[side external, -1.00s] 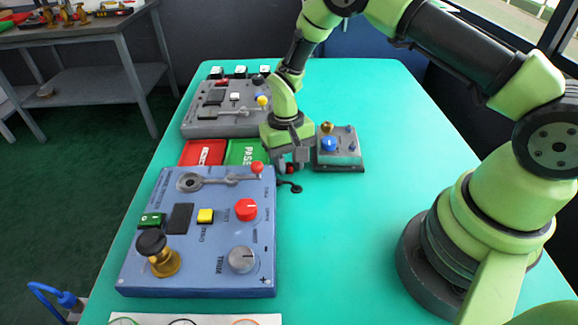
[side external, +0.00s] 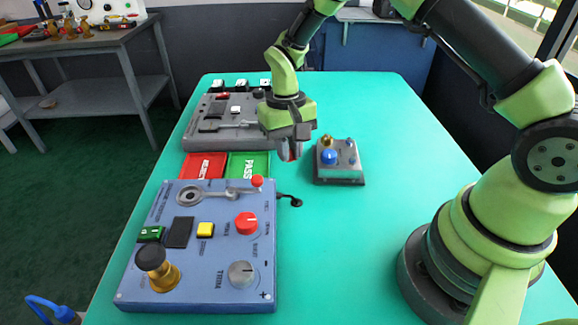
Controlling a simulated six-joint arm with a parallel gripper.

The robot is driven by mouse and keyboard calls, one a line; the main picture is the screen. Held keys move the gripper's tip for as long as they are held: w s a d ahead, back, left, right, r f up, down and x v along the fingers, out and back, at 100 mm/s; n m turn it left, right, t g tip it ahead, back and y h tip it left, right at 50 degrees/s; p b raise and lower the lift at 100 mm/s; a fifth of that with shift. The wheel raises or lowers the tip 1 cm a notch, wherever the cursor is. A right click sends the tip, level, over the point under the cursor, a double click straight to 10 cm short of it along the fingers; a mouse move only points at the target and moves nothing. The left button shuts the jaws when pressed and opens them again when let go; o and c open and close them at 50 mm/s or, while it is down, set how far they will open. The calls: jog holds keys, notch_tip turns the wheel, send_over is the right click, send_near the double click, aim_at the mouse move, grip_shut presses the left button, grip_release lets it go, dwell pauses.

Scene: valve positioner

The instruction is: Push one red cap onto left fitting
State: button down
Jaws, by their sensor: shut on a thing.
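My gripper (side external: 289,152) is above the teal table, just left of the small grey block. It is shut on a small dark red thing, probably the red cap (side external: 290,151), mostly hidden by the fingers. The grey block (side external: 340,170) stands apart to the right. It carries a brass part (side external: 327,141) at its back left, a blue round part (side external: 329,157) in front, and small blue-grey parts on its right. I cannot tell which of these is the left fitting.
A blue control panel (side external: 215,262) with knobs and a red-tipped lever lies in front. A grey panel (side external: 225,137) lies behind red REJECT (side external: 204,166) and green PASS (side external: 249,165) trays. A black cable end (side external: 294,201) lies near the blue panel.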

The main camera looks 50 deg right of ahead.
jog(key=d+r, duration=0.3)
jog(key=r, duration=0.2)
send_over(349, 142)
jog(key=shift+w+f, duration=0.1)
jog(key=shift+f, duration=2.65)
jog(key=shift+f, duration=0.8)
jog(key=c, duration=1)
grip_release()
